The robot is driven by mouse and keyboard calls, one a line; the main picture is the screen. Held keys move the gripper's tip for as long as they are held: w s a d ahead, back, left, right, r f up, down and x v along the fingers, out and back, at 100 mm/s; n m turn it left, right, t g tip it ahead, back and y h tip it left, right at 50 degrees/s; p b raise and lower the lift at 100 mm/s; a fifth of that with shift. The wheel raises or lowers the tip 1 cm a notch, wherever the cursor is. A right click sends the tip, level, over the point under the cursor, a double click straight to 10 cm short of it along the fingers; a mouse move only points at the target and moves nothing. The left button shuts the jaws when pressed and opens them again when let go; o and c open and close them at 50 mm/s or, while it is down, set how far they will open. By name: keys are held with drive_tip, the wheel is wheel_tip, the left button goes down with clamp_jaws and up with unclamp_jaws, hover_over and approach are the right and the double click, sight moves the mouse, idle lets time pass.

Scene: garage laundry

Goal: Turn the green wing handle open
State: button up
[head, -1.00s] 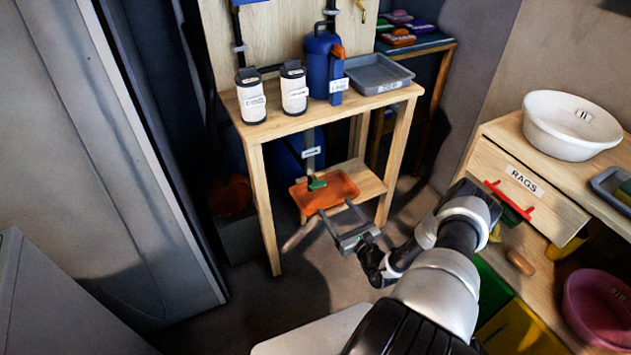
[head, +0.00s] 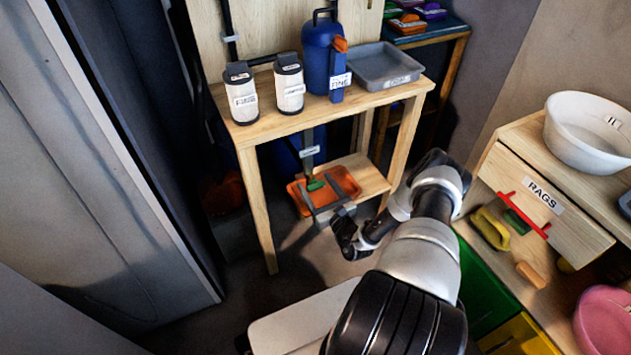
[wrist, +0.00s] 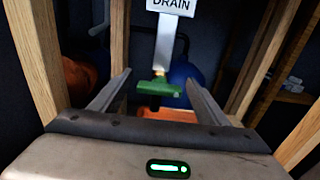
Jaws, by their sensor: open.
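The green wing handle (head: 316,184) sits at the lower end of a grey vertical pipe (head: 307,143) under the wooden table, above an orange tray (head: 347,178). In the wrist view the green handle (wrist: 159,88) lies roughly crosswise beneath a plate labelled DRAIN (wrist: 171,6). My gripper (head: 321,189) is open, its fingers pointing toward the handle. In the wrist view the handle shows between the two spread fingers of my gripper (wrist: 158,82), beyond or near their tips. I cannot tell the exact gap. No contact is visible.
Table legs (head: 256,207) stand on both sides of the handle. White canisters (head: 289,84), a blue jug (head: 318,50) and a grey tray (head: 384,66) stand on the tabletop. A RAGS drawer unit (head: 545,190) is at the right.

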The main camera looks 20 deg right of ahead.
drive_tip(key=c, duration=1)
drive_tip(key=shift+c, duration=0.2)
drive_tip(key=shift+r+n, duration=0.1)
drive_tip(key=shift+n, duration=0.3)
drive_tip(key=n+p, duration=0.2)
drive_tip(key=n, duration=0.1)
drive_tip(key=shift+a+n, duration=0.1)
drive_tip(key=shift+n, duration=0.2)
drive_tip(key=n+p, duration=0.1)
drive_tip(key=n, duration=0.3)
drive_tip(key=shift+a+n+p, duration=0.1)
drive_tip(key=shift+n+p, duration=0.2)
drive_tip(key=n+p, duration=0.1)
drive_tip(key=n, duration=0.3)
drive_tip(key=shift+n, duration=0.3)
drive_tip(key=n, duration=0.1)
drive_tip(key=n+p, duration=0.1)
drive_tip(key=n, duration=0.2)
drive_tip(key=shift+f+p, duration=0.25)
drive_tip(key=shift+p, duration=0.1)
drive_tip(key=shift+n, duration=0.3)
